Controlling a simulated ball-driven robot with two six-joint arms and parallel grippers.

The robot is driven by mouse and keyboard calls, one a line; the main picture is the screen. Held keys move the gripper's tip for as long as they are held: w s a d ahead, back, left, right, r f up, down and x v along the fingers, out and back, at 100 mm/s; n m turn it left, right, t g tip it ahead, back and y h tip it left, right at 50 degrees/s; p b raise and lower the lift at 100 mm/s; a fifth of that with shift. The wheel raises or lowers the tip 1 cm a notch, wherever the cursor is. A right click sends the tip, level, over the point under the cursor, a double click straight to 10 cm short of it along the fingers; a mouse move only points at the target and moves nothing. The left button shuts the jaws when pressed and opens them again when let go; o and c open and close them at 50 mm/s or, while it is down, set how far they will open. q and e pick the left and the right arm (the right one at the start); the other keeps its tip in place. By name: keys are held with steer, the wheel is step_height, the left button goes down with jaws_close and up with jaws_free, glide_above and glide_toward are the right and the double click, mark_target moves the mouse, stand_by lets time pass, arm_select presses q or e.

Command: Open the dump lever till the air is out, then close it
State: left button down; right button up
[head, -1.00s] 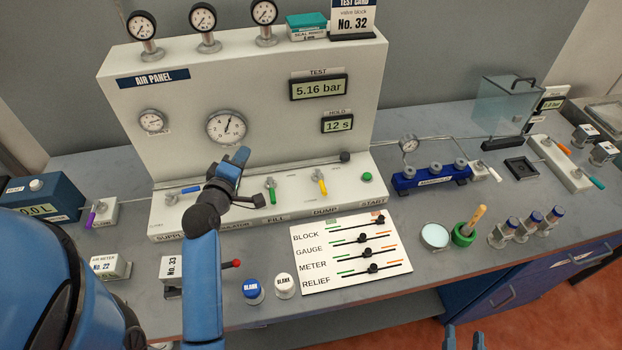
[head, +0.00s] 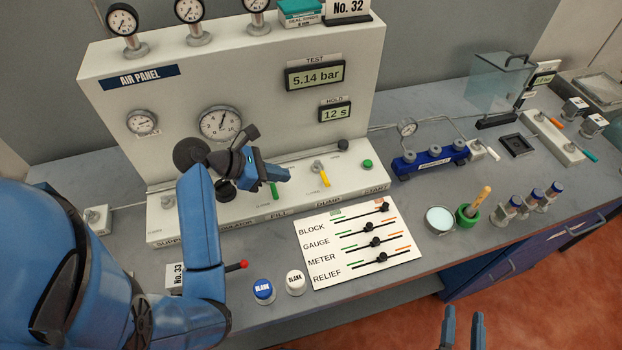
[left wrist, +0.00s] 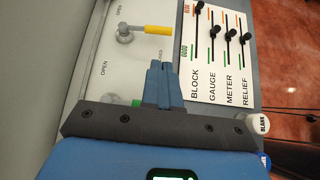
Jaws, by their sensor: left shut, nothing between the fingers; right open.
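The yellow dump lever (head: 322,175) stands on the sloped front of the air panel, above the DUMP label. It also shows in the left wrist view (left wrist: 158,30), lying across the panel from its grey hub. My left gripper (head: 287,175) is shut and empty, just left of the dump lever and apart from it. In the left wrist view its closed fingers (left wrist: 160,66) point toward the lever. The TEST display (head: 315,76) reads 5.14 bar. My right gripper (head: 462,328) is open and empty at the lower edge, in front of the bench.
The green fill lever (head: 274,191) is partly hidden beneath my left gripper. A green start button (head: 367,164) sits right of the dump lever. A blue manifold (head: 430,159) stands to the right.

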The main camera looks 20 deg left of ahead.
mark_target(322, 173)
arm_select(q)
steer(key=shift+a, duration=0.2)
steer(key=shift+d, duration=0.1)
steer(key=x, duration=1)
steer(key=shift+w+p, duration=0.1)
steer(key=shift+p, duration=0.2)
steer(key=shift+d, duration=0.1)
